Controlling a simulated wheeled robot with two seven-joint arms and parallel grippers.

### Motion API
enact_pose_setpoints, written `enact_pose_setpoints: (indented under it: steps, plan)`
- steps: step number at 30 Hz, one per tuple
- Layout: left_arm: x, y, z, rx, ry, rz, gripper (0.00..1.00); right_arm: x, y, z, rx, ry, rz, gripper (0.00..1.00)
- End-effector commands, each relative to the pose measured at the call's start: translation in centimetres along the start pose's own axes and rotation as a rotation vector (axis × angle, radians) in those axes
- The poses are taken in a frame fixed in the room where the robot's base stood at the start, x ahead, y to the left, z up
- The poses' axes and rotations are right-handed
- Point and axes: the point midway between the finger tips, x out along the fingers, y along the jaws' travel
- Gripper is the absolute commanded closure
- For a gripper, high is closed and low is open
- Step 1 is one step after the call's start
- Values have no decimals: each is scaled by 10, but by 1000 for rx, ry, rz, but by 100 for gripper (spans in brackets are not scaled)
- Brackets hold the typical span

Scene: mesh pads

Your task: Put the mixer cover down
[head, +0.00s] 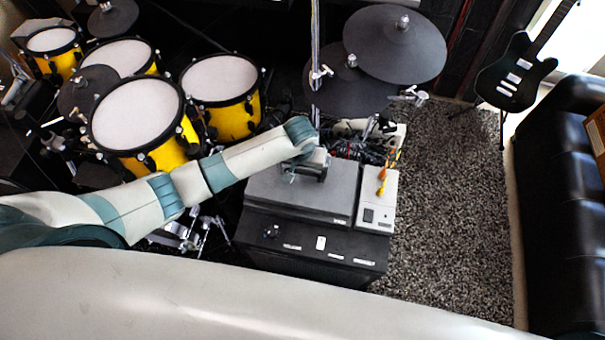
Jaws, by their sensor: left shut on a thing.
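The mixer cover (295,198) is a flat, dark grey panel on top of a black cabinet (310,248) in the middle of the head view. It looks level and low over the cabinet top. I cannot tell whether it rests fully down, and whatever is under it is hidden. My left arm reaches in from the left, and my left gripper (309,174) is at the cover's far edge, shut on it. The fingertips are small and partly hidden by the wrist. My right gripper is not in view.
A light grey device (376,200) with yellow-orange plugs (386,175) stands right beside the cover. Tangled cables lie behind. Yellow drums (222,95) stand at the left, dark cymbals (395,45) at the back. A guitar (515,72) and black sofa (565,190) are right; the rug (455,200) is clear.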

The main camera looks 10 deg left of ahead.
Motion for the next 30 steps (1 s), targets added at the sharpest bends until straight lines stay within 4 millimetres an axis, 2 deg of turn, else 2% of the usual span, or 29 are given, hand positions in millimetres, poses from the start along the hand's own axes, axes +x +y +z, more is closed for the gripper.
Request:
enact_pose_setpoints:
  steps: [6, 11, 18, 19, 20, 30]
  plan:
    - [21, 0, 2, 0, 0, -1, 42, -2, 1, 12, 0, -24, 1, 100]
    - [22, 0, 2, 1, 1, 0, 42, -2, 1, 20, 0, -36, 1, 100]
    - [25, 0, 3, 0, 0, 0, 42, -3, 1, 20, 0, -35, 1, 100]
    - [25, 0, 3, 0, 0, 0, 6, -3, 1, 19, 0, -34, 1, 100]
    - [25, 0, 3, 0, 0, 0, 0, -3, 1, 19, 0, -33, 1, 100]
    - [22, 0, 3, 1, 0, 0, 0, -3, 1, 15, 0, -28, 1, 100]
